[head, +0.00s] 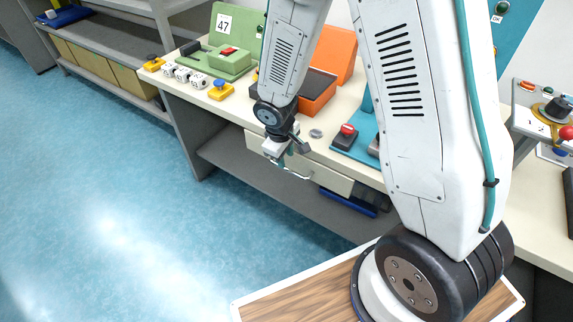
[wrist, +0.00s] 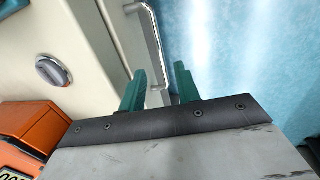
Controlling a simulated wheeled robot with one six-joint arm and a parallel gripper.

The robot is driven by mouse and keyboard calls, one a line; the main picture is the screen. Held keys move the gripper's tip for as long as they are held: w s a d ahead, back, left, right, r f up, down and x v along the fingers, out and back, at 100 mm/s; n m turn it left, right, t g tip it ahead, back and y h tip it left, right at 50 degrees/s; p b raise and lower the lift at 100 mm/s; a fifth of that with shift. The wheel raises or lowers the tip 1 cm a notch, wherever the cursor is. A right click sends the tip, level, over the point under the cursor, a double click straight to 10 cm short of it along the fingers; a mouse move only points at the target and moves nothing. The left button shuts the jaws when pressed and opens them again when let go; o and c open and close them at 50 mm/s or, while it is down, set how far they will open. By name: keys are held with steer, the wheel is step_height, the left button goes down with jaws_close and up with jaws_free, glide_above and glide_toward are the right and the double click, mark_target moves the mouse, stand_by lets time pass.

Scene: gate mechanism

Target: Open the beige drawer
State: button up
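The beige drawer (head: 331,178) is set under the front edge of the beige worktop and looks closed. Its front also shows in the wrist view (wrist: 120,45). A curved metal handle (wrist: 153,40) runs along this front; in the head view only part of the handle (head: 298,175) shows below my gripper. My gripper (head: 283,162) is at the drawer front. In the wrist view its two teal fingers (wrist: 160,85) stand apart, with the near end of the handle between them in the picture. I cannot tell whether either finger touches it. The gripper hides part of the drawer front.
A grey round knob (wrist: 53,70) lies on the worktop close to the drawer. An orange box (head: 318,92), a green device (head: 230,60) and a red-button box (head: 347,135) stand on the worktop. A grey shelf (head: 240,165) lies below. The blue floor (head: 110,200) is clear.

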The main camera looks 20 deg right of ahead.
mark_target(288, 169)
steer(key=shift+w+d+f, duration=0.1)
steer(key=shift+d+f, duration=0.05)
steer(key=shift+f, duration=0.7)
steer(key=shift+w+d+f, duration=0.1)
steer(key=shift+f, duration=0.8)
steer(key=shift+w+d+f, duration=0.1)
steer(key=shift+d+f, duration=0.05)
steer(key=shift+f, duration=0.7)
jaws_close()
